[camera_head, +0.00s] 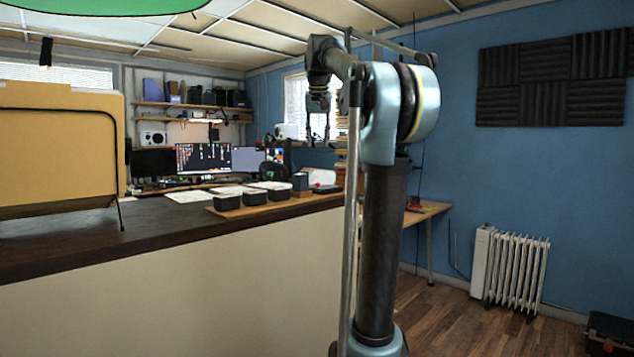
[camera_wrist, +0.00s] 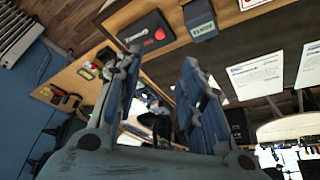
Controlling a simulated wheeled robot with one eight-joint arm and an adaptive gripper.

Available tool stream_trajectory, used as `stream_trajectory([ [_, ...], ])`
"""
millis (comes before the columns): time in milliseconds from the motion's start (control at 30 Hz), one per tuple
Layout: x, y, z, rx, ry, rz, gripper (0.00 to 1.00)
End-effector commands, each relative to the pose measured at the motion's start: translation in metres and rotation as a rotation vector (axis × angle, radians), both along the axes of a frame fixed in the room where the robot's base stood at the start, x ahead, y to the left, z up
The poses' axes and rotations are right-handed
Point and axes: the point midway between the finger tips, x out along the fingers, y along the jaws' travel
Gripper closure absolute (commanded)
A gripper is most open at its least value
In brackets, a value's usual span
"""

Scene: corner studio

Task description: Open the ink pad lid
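A flat dark case (camera_wrist: 148,32) with pale lettering and a red spot lies on the wooden counter at the top of the wrist view. It may be the ink pad; its lid looks shut. What seems to be the same case (camera_head: 326,189) is small at the counter's far right end in the head view. My gripper (camera_wrist: 158,62) is open, with its two fingers apart and nothing between them. In the head view my gripper (camera_head: 318,138) hangs fingers down above the far right end of the counter, apart from the case.
A dark labelled box (camera_wrist: 200,20) stands beside the case. Dark square containers (camera_head: 255,197) line a wooden board on the counter. White sheets (camera_wrist: 257,77) lie nearby. Monitors (camera_head: 203,158) stand behind. A radiator (camera_head: 516,270) stands right, with open floor before it.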

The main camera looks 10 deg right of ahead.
Motion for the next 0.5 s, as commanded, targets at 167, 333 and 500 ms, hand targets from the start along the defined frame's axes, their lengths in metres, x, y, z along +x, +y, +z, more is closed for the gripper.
stream_trajectory([
  [167,0.009,-0.002,-0.024,0.0,0.0,0.0,0.63],
  [333,0.02,-0.003,-0.052,0.0,0.0,0.0,0.63],
  [500,0.032,-0.005,-0.08,0.0,0.0,0.0,0.63],
])
